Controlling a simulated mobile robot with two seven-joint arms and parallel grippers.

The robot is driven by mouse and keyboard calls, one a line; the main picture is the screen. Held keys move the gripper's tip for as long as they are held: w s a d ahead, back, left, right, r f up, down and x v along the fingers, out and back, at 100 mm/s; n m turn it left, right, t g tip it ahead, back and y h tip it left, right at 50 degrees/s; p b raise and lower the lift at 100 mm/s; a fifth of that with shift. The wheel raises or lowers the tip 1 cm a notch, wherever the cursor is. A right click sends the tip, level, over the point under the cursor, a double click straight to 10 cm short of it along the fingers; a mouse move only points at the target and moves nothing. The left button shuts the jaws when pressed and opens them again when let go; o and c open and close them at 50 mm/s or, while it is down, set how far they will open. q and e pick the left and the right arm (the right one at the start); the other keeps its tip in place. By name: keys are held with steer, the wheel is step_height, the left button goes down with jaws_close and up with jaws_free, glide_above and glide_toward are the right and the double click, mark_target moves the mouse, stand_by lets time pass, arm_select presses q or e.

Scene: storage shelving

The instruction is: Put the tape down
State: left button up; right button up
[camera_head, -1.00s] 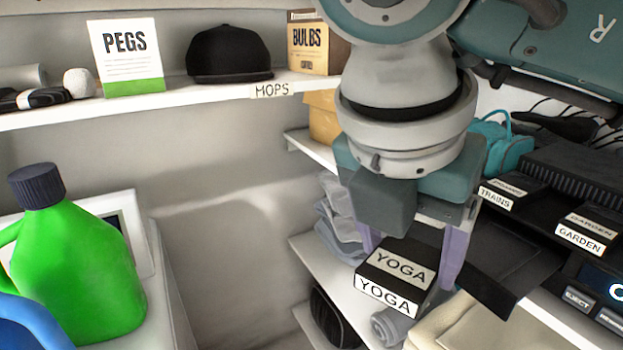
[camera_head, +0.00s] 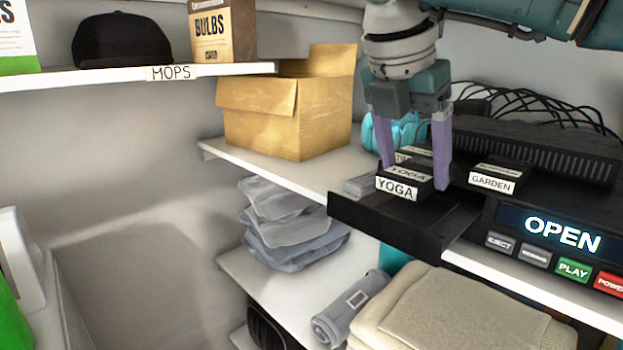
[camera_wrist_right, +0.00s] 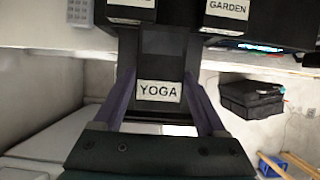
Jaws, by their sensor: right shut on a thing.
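The tape is a black cassette labelled YOGA (camera_head: 398,190). My right gripper (camera_head: 413,182) is shut on it, one purple finger on each side. In the head view the tape appears over or on the open black tray of the player (camera_head: 400,229); I cannot tell whether it touches. In the right wrist view the YOGA tape (camera_wrist_right: 159,90) sits between the two fingers, label towards the camera. A GARDEN tape (camera_head: 495,178) lies on the player, to the right. Another labelled tape is partly hidden behind the YOGA tape. My left gripper is out of view.
The player's display (camera_head: 560,235) reads OPEN above several buttons. A cardboard box (camera_head: 262,115) stands on the shelf at left. Folded grey cloth (camera_head: 290,225), a rolled grey item (camera_head: 350,308) and beige towels (camera_head: 470,315) lie lower down. Cables run behind the player.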

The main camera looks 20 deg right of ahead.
mark_target(408, 174)
step_height(408, 174, down, 3)
steer(key=shift+f+p, duration=0.2)
steer(key=shift+p, duration=0.15)
steer(key=shift+f, duration=0.1)
steer(key=shift+f, duration=0.1)
steer(key=o, duration=1.4)
